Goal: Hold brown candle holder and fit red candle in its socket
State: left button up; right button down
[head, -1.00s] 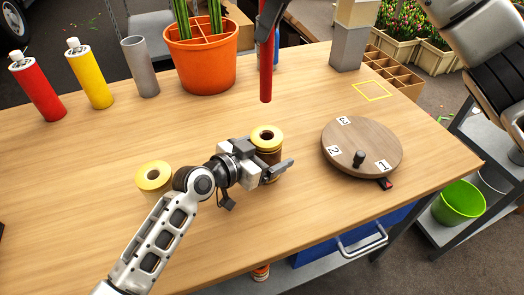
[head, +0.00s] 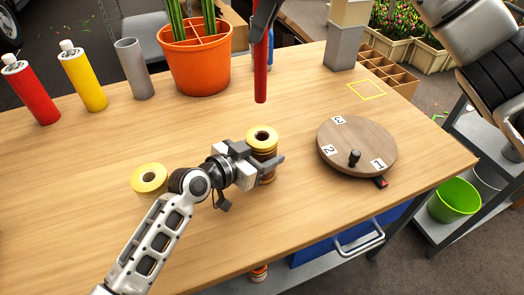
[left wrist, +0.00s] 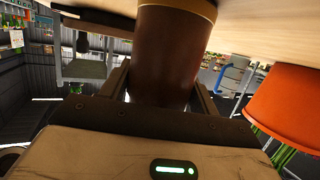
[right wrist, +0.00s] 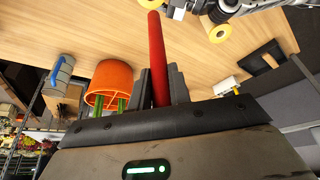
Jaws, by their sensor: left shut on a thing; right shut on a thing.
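The brown candle holder (head: 264,155) has a yellow top with a dark round socket and stands upright on the table. My left gripper (head: 262,165) is shut around its body; the brown body also fills the space between the fingers in the left wrist view (left wrist: 172,60). The red candle (head: 261,75) hangs upright above and behind the holder in the head view, apart from it. My right gripper (head: 264,18) is shut on the candle's upper part; the candle sticks out from the fingers in the right wrist view (right wrist: 157,60).
A second yellow-topped holder (head: 149,177) stands left, partly behind my left arm. A round wooden turntable (head: 357,140) lies right. An orange pot (head: 199,65), grey cylinder (head: 134,70), yellow can (head: 84,80) and red can (head: 32,92) line the back.

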aim_at(264, 102)
dwell(0.4)
notch_tip(264, 102, down, 12)
jog(key=shift+f, duration=0.1)
dwell(0.6)
jog(key=c, duration=1.3)
grip_release()
jog(key=shift+f, duration=0.15)
jog(key=v, duration=1.2)
jog(key=shift+r, duration=0.2)
jog(key=shift+s, duration=0.1)
